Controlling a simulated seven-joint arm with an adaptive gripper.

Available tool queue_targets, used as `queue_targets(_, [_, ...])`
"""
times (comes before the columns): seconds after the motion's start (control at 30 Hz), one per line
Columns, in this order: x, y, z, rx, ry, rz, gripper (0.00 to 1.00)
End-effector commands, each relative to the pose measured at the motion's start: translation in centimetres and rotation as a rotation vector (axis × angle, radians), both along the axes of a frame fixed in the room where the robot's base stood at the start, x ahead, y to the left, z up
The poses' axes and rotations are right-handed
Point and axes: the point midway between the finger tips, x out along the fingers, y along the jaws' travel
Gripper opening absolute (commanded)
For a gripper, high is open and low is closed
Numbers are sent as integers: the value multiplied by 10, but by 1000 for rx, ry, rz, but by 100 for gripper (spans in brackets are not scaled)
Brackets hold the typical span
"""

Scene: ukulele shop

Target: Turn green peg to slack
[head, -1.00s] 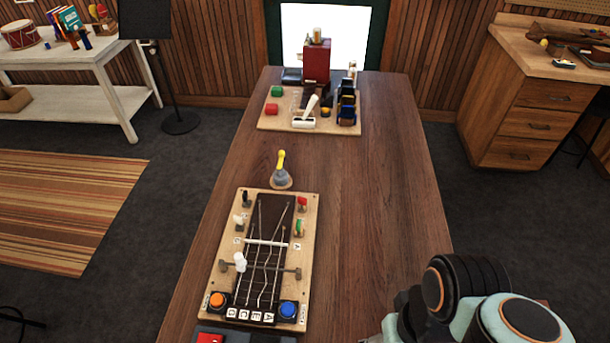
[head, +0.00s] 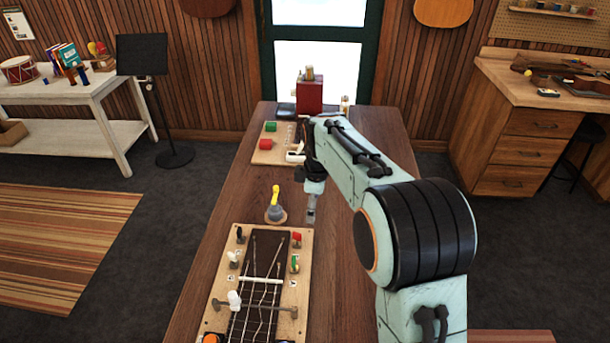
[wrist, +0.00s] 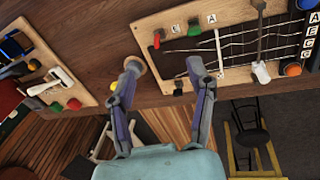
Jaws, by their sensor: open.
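The green peg (head: 294,264) stands on the right edge of the wooden string board (head: 215,290), just nearer than the red peg (head: 297,239). In the wrist view the green peg (wrist: 194,29) and the red peg (wrist: 157,40) are near the top. My gripper (head: 311,213) is over the table beyond the far right corner of the board, apart from the pegs. In the wrist view my gripper (wrist: 163,68) has its fingers spread, with nothing held between them. The green peg's exact angle is too small to tell.
A bell with a yellow handle (head: 275,196) stands just left of my gripper. A second board (head: 262,153) with red and green blocks and a red box (head: 310,97) is farther back, partly hidden by my arm. The table right of the string board is clear.

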Motion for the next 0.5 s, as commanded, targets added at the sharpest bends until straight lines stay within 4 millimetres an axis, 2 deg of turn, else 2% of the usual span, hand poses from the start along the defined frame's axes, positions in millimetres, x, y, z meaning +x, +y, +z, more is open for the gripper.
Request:
queue_targets(0.03, [2,13,-29,-13,46,23,54])
queue_targets(0.1, [-2,25,-60,-29,99,48,54])
queue_targets(0.2, [-15,34,-93,-50,163,74,54])
queue_targets(0.3, [-22,40,-110,-59,191,90,54])
queue_targets(0.37, [-22,42,-115,-59,189,95,54])
queue_targets(0.5, [-22,41,-138,-58,190,94,54])
